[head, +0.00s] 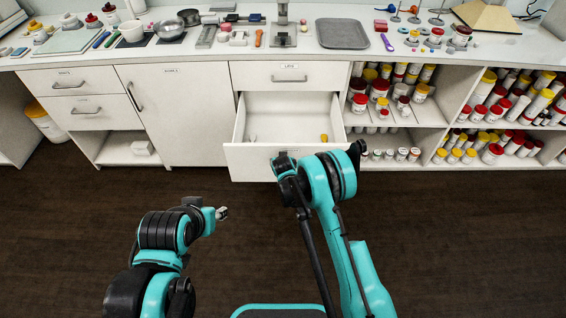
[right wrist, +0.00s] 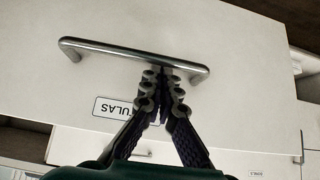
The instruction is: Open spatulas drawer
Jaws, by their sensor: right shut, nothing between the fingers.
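The spatulas drawer (head: 252,160) is the lower drawer under the middle of the counter, and it stands pulled out in the head view. A few small items lie in it, one of them yellow. Its front (right wrist: 230,100) shows in the right wrist view with a bar handle (right wrist: 105,47) and a partly covered label ending in "ULAS". My right gripper (right wrist: 163,70) is shut and empty, its tips at the handle bar; I cannot tell if they touch it. In the head view my right wrist hides the handle. My left gripper (head: 222,213) is away from the drawer, low over the floor; its jaw opening is unclear.
A closed drawer labelled LIDS (head: 290,75) is above the open one. A closed cabinet door (head: 170,115) is to the left, and shelves of jars (head: 490,115) are to the right. The counter (head: 345,10) holds many tools. The dark floor (head: 440,230) is clear.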

